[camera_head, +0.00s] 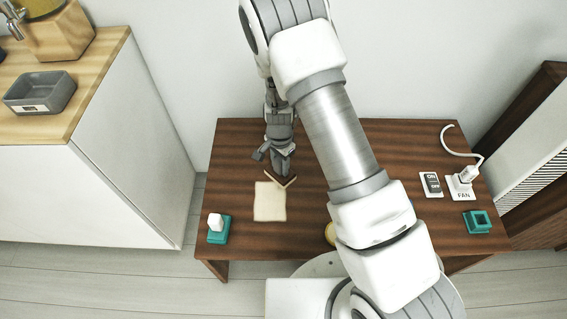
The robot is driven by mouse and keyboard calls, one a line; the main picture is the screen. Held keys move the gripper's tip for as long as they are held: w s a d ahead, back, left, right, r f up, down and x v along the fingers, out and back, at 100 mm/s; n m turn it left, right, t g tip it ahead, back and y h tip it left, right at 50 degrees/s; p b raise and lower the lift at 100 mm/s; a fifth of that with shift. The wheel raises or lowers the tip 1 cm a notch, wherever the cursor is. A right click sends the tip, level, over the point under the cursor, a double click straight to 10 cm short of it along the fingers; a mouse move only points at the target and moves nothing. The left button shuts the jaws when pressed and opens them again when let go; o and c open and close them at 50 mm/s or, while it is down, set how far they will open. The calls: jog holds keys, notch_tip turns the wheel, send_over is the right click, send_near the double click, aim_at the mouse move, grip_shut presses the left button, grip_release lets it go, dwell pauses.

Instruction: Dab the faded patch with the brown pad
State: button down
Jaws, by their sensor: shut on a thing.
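The faded patch (270,202) is a pale cream square on the dark brown wooden table, left of its middle. My gripper (281,172) points down just behind the patch's far right corner. It is shut on the brown pad (283,181), a small flat piece with a pale edge, turned at an angle. The pad is at or just past the patch's far edge. I cannot tell whether it touches the table. The fingers hide part of the pad.
A teal holder with a white block (216,223) stands at the table's front left. An empty teal square holder (477,222), a switch (431,184) and a plug labelled FAN (461,187) are at right. A yellowish thing (330,233) is partly hidden by my arm.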

jog(key=shift+f+b, duration=1.4)
jog(key=shift+f, duration=0.65)
jog(key=shift+f+b, duration=0.6)
jog(key=shift+f, duration=0.3)
jog(key=shift+f+b, duration=0.45)
jog(key=shift+f, duration=0.15)
jog(key=shift+w+r, duration=0.15)
jog(key=shift+w, duration=0.3)
jog(key=shift+s, duration=0.1)
jog(key=shift+s, duration=0.85)
